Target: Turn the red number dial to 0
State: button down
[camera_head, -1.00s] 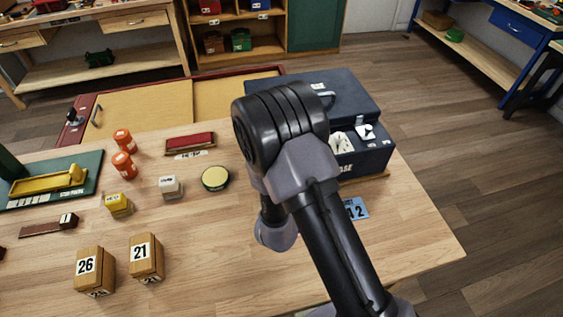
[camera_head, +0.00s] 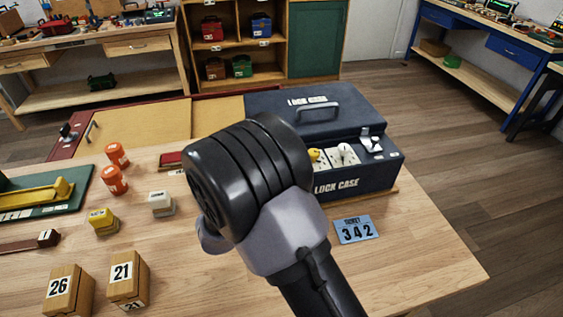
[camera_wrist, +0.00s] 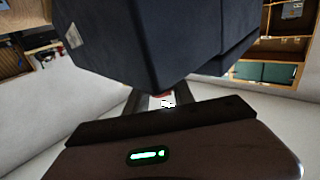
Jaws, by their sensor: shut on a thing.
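The dark blue lock case (camera_head: 350,187) stands at the back right of the workbench. A yellow dial (camera_head: 317,156) and a white dial (camera_head: 345,153) show on white plates on its front. The red number dial is hidden behind my arm in the head view. In the wrist view my gripper (camera_wrist: 163,103) is at the case (camera_wrist: 150,45), with its fingers close together around a small red part, the red dial (camera_wrist: 165,95), mostly covered. The number it shows cannot be read. My gripper itself is hidden behind my arm in the head view.
A blue ticket (camera_head: 356,229) reading 342 lies in front of the case. Wooden blocks marked 26 (camera_head: 68,290) and 21 (camera_head: 127,277), orange canisters (camera_head: 114,179) and a yellow block (camera_head: 103,221) stand to the left. The bench's front right is clear.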

jog(key=shift+r, duration=0.1)
jog(key=c, duration=1.1)
grip_release()
jog(key=shift+w+d, duration=0.1)
jog(key=p+v, duration=0.4)
jog(key=v, duration=1.3)
jog(key=shift+a, duration=0.3)
